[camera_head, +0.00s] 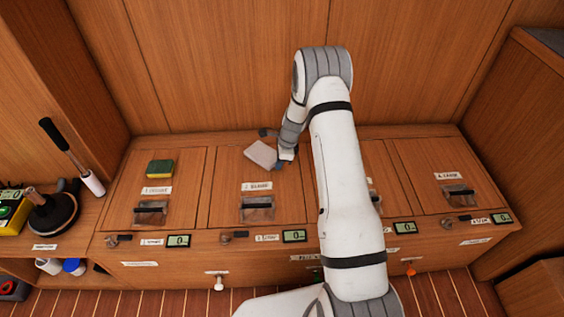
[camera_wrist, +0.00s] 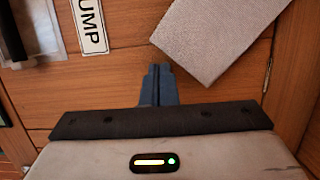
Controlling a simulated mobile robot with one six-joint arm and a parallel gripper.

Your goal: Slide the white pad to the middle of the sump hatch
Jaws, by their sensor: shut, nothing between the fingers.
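The white pad (camera_head: 261,154) is a pale, flat, squarish block lying turned at an angle near the back edge of the second hatch from the left, the sump hatch (camera_head: 225,200). The wrist view shows the pad (camera_wrist: 218,35) with a speckled top, and part of a label (camera_wrist: 89,25) reading "UMP" to its left. My gripper (camera_head: 279,166) is low at the pad's right front side. In the wrist view my gripper (camera_wrist: 160,72) is shut and empty. Its tips are close beside the pad's edge; I cannot tell whether they touch.
A green and yellow sponge (camera_head: 160,168) lies on the leftmost hatch. The sump hatch has a clear-covered recess (camera_head: 257,208) near its front, with a label (camera_head: 257,186) behind it. My arm hides much of the third hatch.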

